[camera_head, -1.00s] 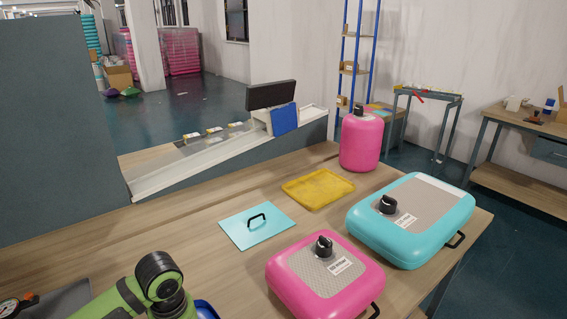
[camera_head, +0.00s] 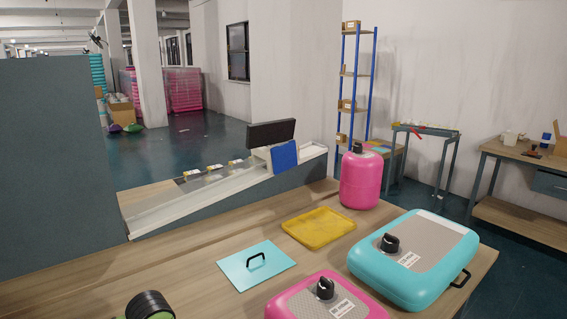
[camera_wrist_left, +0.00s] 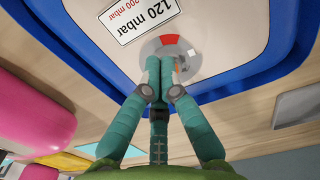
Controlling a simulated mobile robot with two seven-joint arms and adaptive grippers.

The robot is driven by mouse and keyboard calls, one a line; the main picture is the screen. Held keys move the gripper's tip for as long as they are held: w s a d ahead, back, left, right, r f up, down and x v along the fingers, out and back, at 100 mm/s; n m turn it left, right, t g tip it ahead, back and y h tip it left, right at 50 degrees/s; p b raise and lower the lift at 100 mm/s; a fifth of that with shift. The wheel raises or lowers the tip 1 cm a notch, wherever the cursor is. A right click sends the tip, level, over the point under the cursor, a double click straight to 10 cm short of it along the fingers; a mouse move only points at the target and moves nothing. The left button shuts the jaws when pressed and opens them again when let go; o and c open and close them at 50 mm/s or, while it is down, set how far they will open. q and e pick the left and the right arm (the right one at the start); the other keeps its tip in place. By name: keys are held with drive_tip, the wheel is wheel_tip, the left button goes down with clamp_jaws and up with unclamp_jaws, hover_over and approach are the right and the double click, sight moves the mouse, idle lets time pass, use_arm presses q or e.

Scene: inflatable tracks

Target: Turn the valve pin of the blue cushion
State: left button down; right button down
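The blue cushion (camera_wrist_left: 218,85) fills the upper part of the left wrist view, with a blue rim and a pale top. A white label (camera_wrist_left: 140,17) on it reads 120 mbar and 200 mbar. Beside the label is its round grey valve disc (camera_wrist_left: 193,66) with a red sector. My left gripper (camera_wrist_left: 160,64) has its teal fingers close together over the middle of this disc. The fingertips look closed around the valve pin, which they mostly hide. The head view does not show the blue cushion or the fingers. My right gripper is in neither view.
A pink cushion (camera_head: 298,304) and a turquoise cushion (camera_head: 420,290) with black knobs lie on the wooden table (camera_head: 190,272). A turquoise plate with a handle (camera_head: 262,270), a yellow tray (camera_head: 315,231) and a standing pink canister (camera_head: 361,184) are behind them.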

use_arm(q)
drive_tip(key=shift+w+a, duration=0.15)
drive_tip(key=shift+b, duration=0.45)
idle(0.3)
drive_tip(key=shift+a+f+b, duration=0.1)
drive_tip(key=shift+b, duration=0.9)
drive_tip(key=shift+s+a+b, duration=0.15)
drive_tip(key=shift+s+b, duration=0.1)
drive_tip(key=shift+b, duration=1.3)
drive_tip(key=shift+s+b, duration=0.3)
drive_tip(key=shift+b, duration=0.15)
wheel_tip(320, 180, up, 6)
drive_tip(key=p, duration=0.2)
